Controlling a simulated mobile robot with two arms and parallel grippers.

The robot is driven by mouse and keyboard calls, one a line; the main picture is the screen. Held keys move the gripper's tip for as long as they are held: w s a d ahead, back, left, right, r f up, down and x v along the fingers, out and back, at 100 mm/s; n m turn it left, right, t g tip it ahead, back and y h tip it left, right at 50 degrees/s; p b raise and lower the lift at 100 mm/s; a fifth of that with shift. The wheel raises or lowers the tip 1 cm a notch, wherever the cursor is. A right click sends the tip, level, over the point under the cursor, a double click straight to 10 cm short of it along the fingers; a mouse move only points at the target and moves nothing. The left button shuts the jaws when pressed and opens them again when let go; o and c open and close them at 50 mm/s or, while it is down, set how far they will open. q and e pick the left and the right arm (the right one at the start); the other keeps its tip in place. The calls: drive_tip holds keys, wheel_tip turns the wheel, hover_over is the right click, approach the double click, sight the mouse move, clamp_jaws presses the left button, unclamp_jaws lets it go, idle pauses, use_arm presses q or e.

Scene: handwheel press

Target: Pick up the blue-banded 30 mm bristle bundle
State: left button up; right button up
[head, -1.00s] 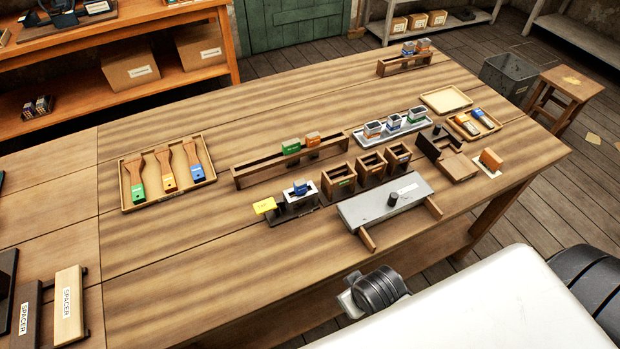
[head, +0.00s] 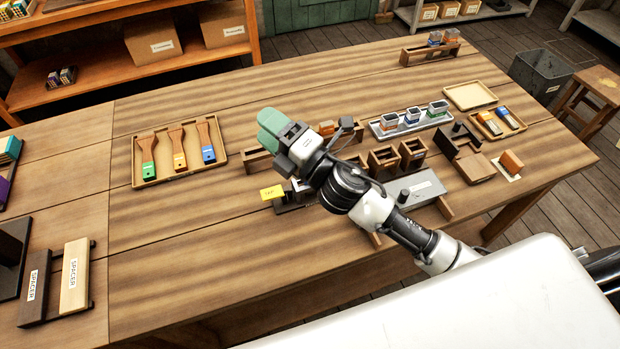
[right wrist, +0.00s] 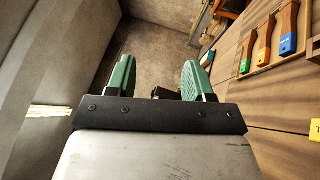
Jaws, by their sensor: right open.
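On a grey tray (head: 372,127) at the right middle of the table stand three pale bristle bundles with coloured bands. The middle one looks blue-banded (head: 412,117); its size marking is too small to read. My right gripper (head: 271,128) is raised above the table, left of that tray and clear of it, with green fingers. In the right wrist view the two fingers (right wrist: 158,80) stand apart with nothing between them. My left gripper is not in view. The right gripper and arm hide part of the long wooden rack and the small dark stand.
A tray (head: 136,163) of wooden handles with green, yellow and blue ends lies at the left. Three wooden boxes (head: 383,160) and a grey block (head: 430,186) stand near my right arm. A back rack (head: 415,54) holds two bundles.

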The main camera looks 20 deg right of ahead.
drive_tip(key=s+a+n+g+y, duration=0.1)
drive_tip(key=a+n+g+y, duration=0.15)
drive_tip(key=n+g, duration=0.35)
drive_tip(key=a+n+g+y, duration=0.2)
drive_tip(key=n+g+y, duration=0.15)
drive_tip(key=n, duration=0.55)
wheel_tip(320, 180, down, 4)
drive_tip(key=d+n+g+h, duration=0.1)
drive_tip(key=n+g+h, duration=0.3)
drive_tip(key=n+g, duration=0.3)
drive_tip(key=w+d+f+n+h, duration=0.1)
drive_tip(key=d+f+n+h, duration=0.15)
drive_tip(key=d+h, duration=0.35)
drive_tip(key=w+d+f+n+h, duration=0.2)
drive_tip(key=d+n+h, duration=0.15)
drive_tip(key=d, duration=0.55)
drive_tip(key=shift+g, duration=0.45)
drive_tip(key=p+x, duration=0.4)
drive_tip(key=x, duration=0.6)
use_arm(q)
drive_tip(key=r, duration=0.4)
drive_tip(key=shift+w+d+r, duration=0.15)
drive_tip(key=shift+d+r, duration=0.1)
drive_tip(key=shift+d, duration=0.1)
use_arm(e)
drive_tip(key=shift+f, duration=0.3)
drive_tip(key=shift+c, duration=0.4)
